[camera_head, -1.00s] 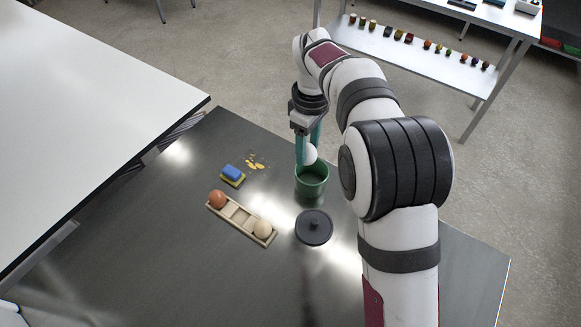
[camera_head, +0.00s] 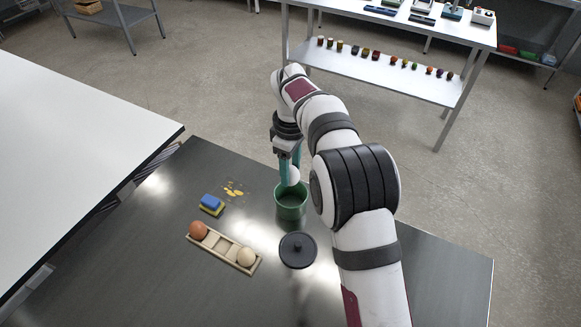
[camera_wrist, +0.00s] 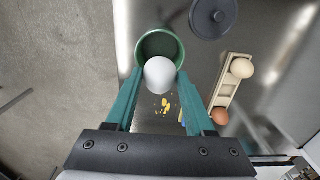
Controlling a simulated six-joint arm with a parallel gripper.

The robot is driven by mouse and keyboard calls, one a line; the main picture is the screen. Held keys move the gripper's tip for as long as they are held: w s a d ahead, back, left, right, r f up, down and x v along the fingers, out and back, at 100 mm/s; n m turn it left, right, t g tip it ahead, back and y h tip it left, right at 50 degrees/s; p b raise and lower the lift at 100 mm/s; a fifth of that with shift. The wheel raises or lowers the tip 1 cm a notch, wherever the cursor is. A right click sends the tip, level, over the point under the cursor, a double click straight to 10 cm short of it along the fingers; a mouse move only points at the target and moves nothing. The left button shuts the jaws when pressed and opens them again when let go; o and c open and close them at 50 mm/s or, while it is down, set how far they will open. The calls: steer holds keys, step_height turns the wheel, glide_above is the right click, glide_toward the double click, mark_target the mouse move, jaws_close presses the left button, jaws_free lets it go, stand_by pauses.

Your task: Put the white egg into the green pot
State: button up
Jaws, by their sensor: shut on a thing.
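The white egg (camera_wrist: 160,73) is held between the teal fingers of my gripper (camera_head: 289,178). In the head view the egg (camera_head: 294,174) shows at the fingertips, partly hidden by a finger. The green pot (camera_head: 291,203) stands open on the dark table, just below the egg. In the wrist view the egg overlaps the near part of the pot's rim (camera_wrist: 123,50), with the pot's open inside beyond it. I cannot tell how high the egg is above the rim.
A black lid (camera_head: 298,250) lies in front of the pot. A wooden egg rack (camera_head: 222,248) holds a brown egg (camera_head: 198,230) and a cream egg (camera_head: 246,257). A blue and yellow sponge (camera_head: 211,204) and yellow crumbs (camera_head: 234,190) lie left of the pot.

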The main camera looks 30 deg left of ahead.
glide_toward(290, 196)
steer(key=shift+s+d, duration=0.45)
steer(key=shift+s, duration=0.3)
steer(key=shift+s+d, duration=0.45)
steer(key=shift+s, duration=0.3)
steer(key=shift+f, duration=2.5)
stand_by(0.5)
